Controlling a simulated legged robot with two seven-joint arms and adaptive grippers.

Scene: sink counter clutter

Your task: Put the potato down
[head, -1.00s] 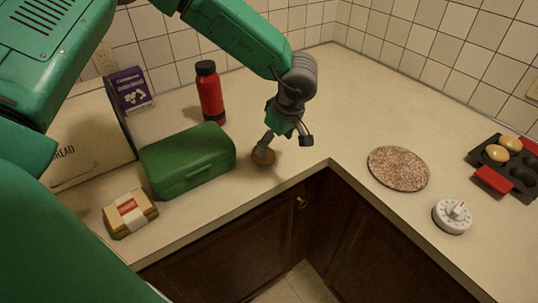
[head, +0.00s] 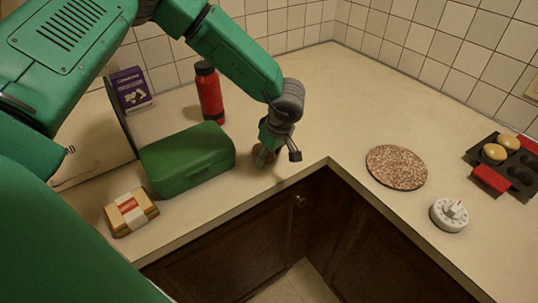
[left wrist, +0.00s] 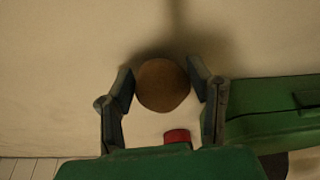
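The potato (head: 257,151), brown and rounded, appears to rest on the counter just right of the green box, partly hidden by my left gripper (head: 277,158). In the left wrist view the potato (left wrist: 162,86) sits between the two fingers of my left gripper (left wrist: 162,88), with a finger close on each side. The gripper points down and its fingers look spread; I cannot tell whether either touches the potato. My right gripper is in neither view.
A green box (head: 188,160), red bottle (head: 210,95) and wrapped sandwich (head: 130,211) stand left. A round speckled mat (head: 396,167), white timer (head: 449,214) and dark tray (head: 517,165) lie right. The counter's front edge is close; its back corner is clear.

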